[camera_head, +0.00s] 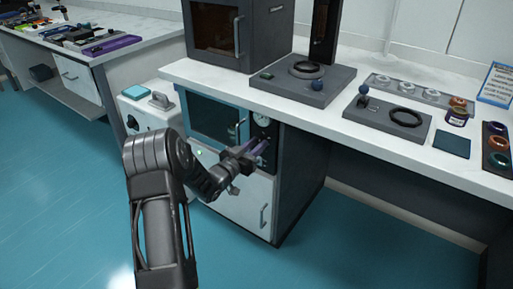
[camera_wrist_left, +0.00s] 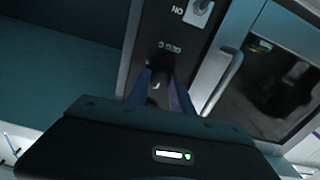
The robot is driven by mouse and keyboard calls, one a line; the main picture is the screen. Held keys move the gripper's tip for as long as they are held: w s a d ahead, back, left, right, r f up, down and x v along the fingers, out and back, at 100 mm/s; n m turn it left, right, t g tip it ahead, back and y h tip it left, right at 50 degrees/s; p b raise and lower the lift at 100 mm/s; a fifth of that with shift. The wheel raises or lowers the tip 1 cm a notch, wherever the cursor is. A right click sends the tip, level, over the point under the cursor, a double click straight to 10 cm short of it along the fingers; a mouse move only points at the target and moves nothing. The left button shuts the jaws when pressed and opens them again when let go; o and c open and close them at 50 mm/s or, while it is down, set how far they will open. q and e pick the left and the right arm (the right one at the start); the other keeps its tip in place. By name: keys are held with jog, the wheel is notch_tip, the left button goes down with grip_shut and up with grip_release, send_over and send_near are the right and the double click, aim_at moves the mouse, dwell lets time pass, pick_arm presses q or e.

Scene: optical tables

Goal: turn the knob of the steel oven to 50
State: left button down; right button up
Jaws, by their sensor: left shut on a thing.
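The steel oven (camera_head: 214,119) is built in under the bench, with a dark glass door and a vertical handle. Its dark control panel (camera_head: 262,131) is to the right of the door, with a round dial (camera_head: 261,118) near the top. My left gripper (camera_head: 260,149) is at the lower part of this panel, shut on the knob. In the left wrist view the gripper's fingers (camera_wrist_left: 161,86) straddle the small dark knob (camera_wrist_left: 155,89), mostly hidden between them. A switch (camera_wrist_left: 199,10) marked ON shows on the panel there. The knob's setting cannot be read. My right gripper is not in view.
A white cabinet door (camera_head: 240,203) is below the oven. A dark oven with a brown window (camera_head: 215,28) and a grey stirrer-like device (camera_head: 303,80) stand on the bench above. A white unit (camera_head: 150,113) stands to the left. The teal floor in front is clear.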

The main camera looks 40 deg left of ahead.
pick_arm(q)
jog(key=shift+d+f+m+b, duration=0.1)
jog(key=shift+m+b, duration=5.2)
jog(key=shift+b, duration=0.8)
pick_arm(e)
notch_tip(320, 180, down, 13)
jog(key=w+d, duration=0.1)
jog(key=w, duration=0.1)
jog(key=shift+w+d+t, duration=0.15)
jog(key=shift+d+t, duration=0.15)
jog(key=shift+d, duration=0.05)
pick_arm(q)
jog(key=c, duration=1.1)
grip_release()
jog(key=shift+s+p, duration=0.75)
jog(key=shift+s, duration=3.15)
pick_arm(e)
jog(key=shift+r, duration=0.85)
